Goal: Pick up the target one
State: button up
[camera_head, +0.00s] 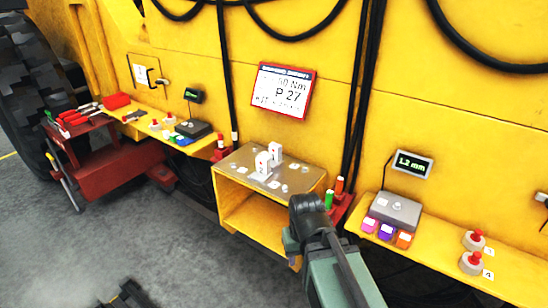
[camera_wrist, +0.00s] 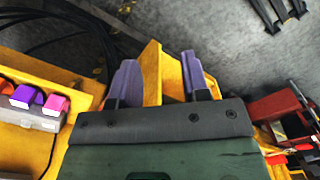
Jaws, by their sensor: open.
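The task names only a target, and I cannot tell which thing it is. In the head view, two upright white blocks with small markings (camera_head: 268,157) stand on the grey top of a yellow stand (camera_head: 238,163), with small pale pieces around them. Grey round pieces with red knobs (camera_head: 472,262) sit on the right yellow shelf, beside small white tags. My gripper (camera_wrist: 160,78) is open in the wrist view, its two purple fingers apart. A yellow panel shows between and behind the fingers, and nothing is visibly held. In the head view my arm's fingers cannot be made out.
A red-framed sign (camera_head: 282,91) reads "P 27". A display (camera_head: 410,164) reads "1.2 mm" above a grey device (camera_head: 395,210) with coloured blocks. Dark cables hang down the yellow wall. A red tool bench (camera_head: 115,165) stands left.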

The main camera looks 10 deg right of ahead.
dwell(0.4)
jog(key=o, duration=0.8)
jog(key=shift+c, duration=0.2)
